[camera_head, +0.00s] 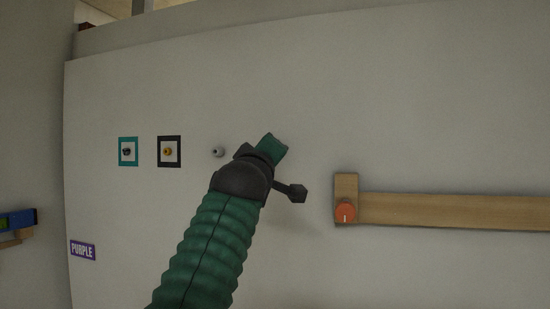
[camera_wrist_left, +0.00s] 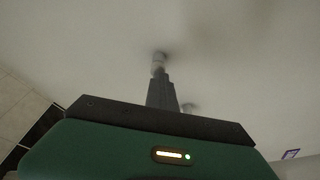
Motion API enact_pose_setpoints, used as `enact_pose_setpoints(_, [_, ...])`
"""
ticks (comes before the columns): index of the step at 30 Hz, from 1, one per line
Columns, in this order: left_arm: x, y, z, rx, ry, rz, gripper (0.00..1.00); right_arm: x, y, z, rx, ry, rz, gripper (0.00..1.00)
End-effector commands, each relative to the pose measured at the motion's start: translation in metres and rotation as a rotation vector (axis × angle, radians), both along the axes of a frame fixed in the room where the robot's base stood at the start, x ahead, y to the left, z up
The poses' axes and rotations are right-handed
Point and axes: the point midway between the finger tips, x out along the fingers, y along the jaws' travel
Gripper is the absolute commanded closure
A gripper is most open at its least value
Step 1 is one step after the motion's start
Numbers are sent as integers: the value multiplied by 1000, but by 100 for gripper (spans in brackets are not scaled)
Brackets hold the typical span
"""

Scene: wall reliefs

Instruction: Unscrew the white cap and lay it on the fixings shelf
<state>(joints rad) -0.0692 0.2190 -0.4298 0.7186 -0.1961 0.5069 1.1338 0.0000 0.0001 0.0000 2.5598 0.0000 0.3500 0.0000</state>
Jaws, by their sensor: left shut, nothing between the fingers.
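A small round white cap (camera_head: 218,152) sits on the pale wall in the head view, just left of my left gripper (camera_head: 272,150). In the left wrist view the dark fingers of my left gripper (camera_wrist_left: 160,82) are together. A blurred pale stub (camera_wrist_left: 159,59) lies just beyond their tips; I cannot tell whether they touch. A second pale knob (camera_wrist_left: 188,107) shows to the right of the fingers. My right gripper is in neither view. No shelf is clearly marked as the fixings shelf.
A teal-framed dark fixture (camera_head: 127,151) and a black-framed yellow one (camera_head: 168,151) are left of the cap. A wooden bar (camera_head: 450,210) with an orange knob (camera_head: 345,212) is at right. A purple sign (camera_head: 83,250) and blue block (camera_head: 20,220) are at lower left.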

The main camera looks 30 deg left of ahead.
Motion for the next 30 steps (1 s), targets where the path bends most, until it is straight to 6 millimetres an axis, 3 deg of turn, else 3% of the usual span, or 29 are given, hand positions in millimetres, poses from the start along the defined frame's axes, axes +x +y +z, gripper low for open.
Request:
enact_pose_setpoints(6, [0, 0, 1, -27, -7, 0, 100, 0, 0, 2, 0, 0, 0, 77])
enact_pose_setpoints(15, [0, -2, 3, -433, -105, 1, 100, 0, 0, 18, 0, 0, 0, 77])
enact_pose_setpoints(23, [-1, -2, 3, -454, -110, 0, 100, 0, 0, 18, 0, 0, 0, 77])
enact_pose_setpoints(30, [-1, -4, 8, -836, -201, 2, 100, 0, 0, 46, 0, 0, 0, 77])
